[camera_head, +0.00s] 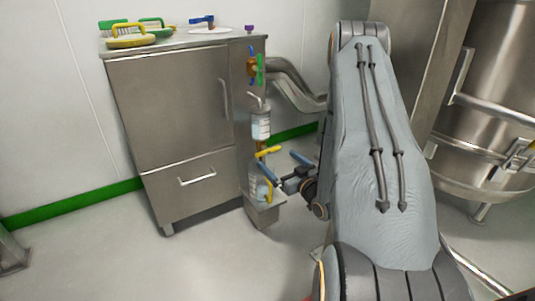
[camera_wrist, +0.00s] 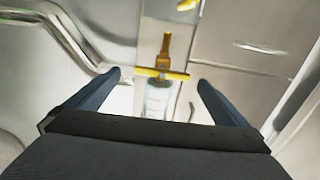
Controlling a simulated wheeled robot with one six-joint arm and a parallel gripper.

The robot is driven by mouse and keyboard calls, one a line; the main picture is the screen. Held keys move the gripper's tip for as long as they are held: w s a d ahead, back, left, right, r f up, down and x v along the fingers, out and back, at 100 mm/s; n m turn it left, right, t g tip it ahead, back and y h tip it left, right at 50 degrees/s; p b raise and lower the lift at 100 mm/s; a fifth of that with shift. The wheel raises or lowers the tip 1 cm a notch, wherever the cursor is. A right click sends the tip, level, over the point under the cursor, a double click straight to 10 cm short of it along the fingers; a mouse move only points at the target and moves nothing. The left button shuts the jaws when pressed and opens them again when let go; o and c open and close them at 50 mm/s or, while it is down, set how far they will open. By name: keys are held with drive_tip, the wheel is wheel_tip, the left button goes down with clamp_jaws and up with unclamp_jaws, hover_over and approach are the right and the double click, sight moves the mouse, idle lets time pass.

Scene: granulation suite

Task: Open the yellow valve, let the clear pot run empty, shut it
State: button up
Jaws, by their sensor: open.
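The clear pot (camera_head: 261,126) stands upright on the pipework at the cabinet's right side. It has a pale band; I cannot tell its fill level. Beneath it is the yellow valve handle (camera_head: 268,151), pointing right. In the wrist view the yellow valve handle (camera_wrist: 162,74) lies crosswise on a brass body (camera_wrist: 166,47), with a clear vessel beside it. A clear bottle (camera_head: 262,190) sits lower, partly hidden by my gripper. My gripper (camera_head: 286,166) is open, just below and right of the valve. In the wrist view its fingers (camera_wrist: 158,80) appear either side of the handle, empty.
The steel cabinet (camera_head: 170,105) carries green and yellow brushes (camera_head: 131,40) and a blue-handled valve (camera_head: 202,21) on top. A green-handled valve (camera_head: 260,69) and a thick bent pipe (camera_head: 295,82) are above the pot. A large steel vessel (camera_head: 490,130) stands right.

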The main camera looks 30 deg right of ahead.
sight(268, 153)
drive_tip(key=w+b, duration=0.1)
drive_tip(key=w, duration=0.4)
drive_tip(key=w+b, duration=0.1)
drive_tip(key=w, duration=0.1)
drive_tip(key=shift+w+a+b, duration=0.15)
drive_tip(key=shift+a+b, duration=0.15)
drive_tip(key=shift+a, duration=0.1)
